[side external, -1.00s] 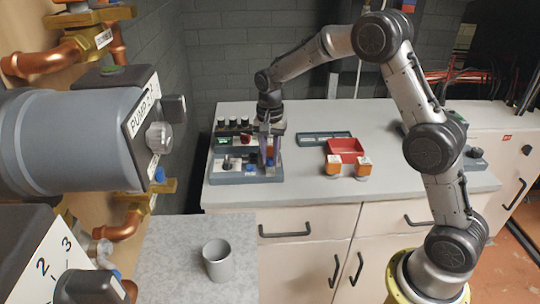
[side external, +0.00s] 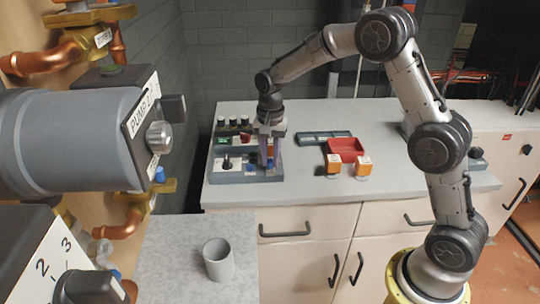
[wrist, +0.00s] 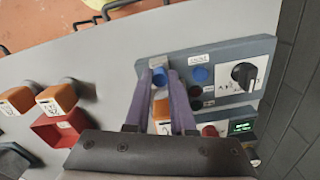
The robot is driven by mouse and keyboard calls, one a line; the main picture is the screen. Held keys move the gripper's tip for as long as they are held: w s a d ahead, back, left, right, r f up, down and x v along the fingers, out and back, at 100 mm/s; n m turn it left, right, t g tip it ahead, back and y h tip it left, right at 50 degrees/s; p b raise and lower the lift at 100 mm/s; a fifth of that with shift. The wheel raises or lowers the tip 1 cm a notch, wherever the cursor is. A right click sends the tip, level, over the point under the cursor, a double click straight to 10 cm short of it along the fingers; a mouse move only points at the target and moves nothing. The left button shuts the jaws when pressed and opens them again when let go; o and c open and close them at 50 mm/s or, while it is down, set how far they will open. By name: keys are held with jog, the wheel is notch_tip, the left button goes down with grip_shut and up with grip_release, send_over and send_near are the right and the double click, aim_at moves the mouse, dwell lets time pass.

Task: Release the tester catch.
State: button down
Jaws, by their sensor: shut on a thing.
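The tester (side external: 232,180) is a grey-blue box at the left end of the bench, with a black knob and a green display. It also shows in the wrist view (wrist: 262,48). My gripper (side external: 269,167) points down at the tester's right end in the side view. In the wrist view, its two purple fingers (wrist: 159,77) close around a small blue part (wrist: 158,80), which looks like the catch. An orange labelled block (wrist: 162,114) shows between the fingers, beside the blue part. The fingers hide part of both.
Two orange blocks (side external: 333,163) (side external: 363,166) stand by a red tray (side external: 346,146). A dark green flat rack (side external: 324,138) lies behind. A grey cup (side external: 218,260) stands on the nearer counter.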

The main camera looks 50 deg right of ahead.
aim_at(270, 161)
jog(key=c, duration=0.8)
grip_release()
jog(key=shift+s+a, duration=0.15)
jog(key=shift+a, duration=0.05)
jog(key=shift+o, duration=0.2)
jog(key=shift+r, duration=0.15)
notch_tip(270, 161, up, 14)
jog(key=shift+f, duration=0.2)
jog(key=s+a+r+n+t, duration=0.2)
jog(key=s+r+t, duration=0.1)
jog(key=s+r, duration=1)
jog(key=s+f+n+t, duration=0.1)
jog(key=s+f+n, duration=0.4)
jog(key=s, duration=0.3)
jog(key=s+a+f+n+t, duration=0.1)
jog(key=s+f+n, duration=0.4)
jog(key=s+f, duration=0.2)
jog(key=shift+s+f+n+t, duration=0.25)
jog(key=shift+s+n+t, duration=0.05)
jog(key=shift+s, duration=0.65)
